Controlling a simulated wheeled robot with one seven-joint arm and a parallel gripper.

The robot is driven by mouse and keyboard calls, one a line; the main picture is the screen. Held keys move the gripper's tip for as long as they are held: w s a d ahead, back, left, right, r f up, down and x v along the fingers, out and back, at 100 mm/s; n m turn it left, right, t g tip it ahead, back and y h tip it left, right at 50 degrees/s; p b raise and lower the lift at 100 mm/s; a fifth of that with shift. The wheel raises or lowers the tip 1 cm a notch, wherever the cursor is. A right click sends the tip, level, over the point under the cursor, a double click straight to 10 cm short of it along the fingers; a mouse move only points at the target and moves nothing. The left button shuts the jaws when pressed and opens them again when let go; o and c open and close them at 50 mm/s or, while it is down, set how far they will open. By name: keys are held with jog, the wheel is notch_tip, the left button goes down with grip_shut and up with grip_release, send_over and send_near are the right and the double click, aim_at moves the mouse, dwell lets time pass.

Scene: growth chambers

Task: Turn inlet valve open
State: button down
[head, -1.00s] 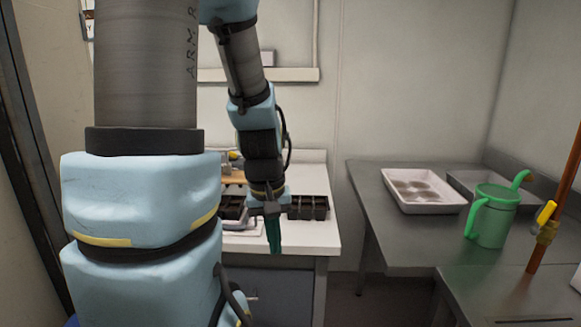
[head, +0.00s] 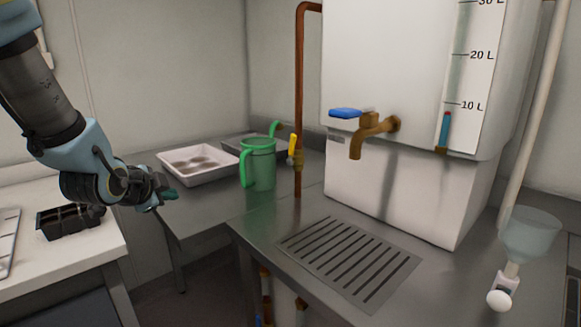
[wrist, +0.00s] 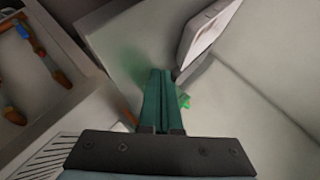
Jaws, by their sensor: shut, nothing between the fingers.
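The yellow valve handle (head: 293,145) stands upright on a brass body on the vertical copper pipe (head: 299,80), left of the water tank. I take it for the inlet valve. The handle looks in line with the pipe. My gripper (head: 168,194) is at the left of the head view, well apart from the valve and left of the green jug. In the wrist view its green fingers (wrist: 158,98) are together with nothing between them. The valve cannot be made out in the wrist view.
The green watering jug (head: 259,165) and a white tray (head: 215,175) stand between my gripper and the pipe. The white tank (head: 400,60) has a brass tap with a blue handle (head: 345,113). A slotted drain (head: 350,260) lies in front. A funnel-like vessel (head: 530,235) stands right.

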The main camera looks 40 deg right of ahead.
aim_at(291, 150)
jog(key=s+d+r+m+g+h+b, duration=0.2)
jog(key=s+d+m+h, duration=0.3)
jog(key=s+d+m, duration=0.3)
jog(key=s+d+r+m+g+h+b, duration=0.25)
jog(key=s+d+m+h, duration=0.3)
jog(key=s+d, duration=0.4)
jog(key=w+d+r+p, duration=0.1)
jog(key=w+d+p, duration=0.5)
jog(key=d, duration=0.5)
jog(key=shift+w+r+m+y, duration=0.15)
jog(key=shift+w+m+y, duration=0.2)
jog(key=shift+w, duration=0.1)
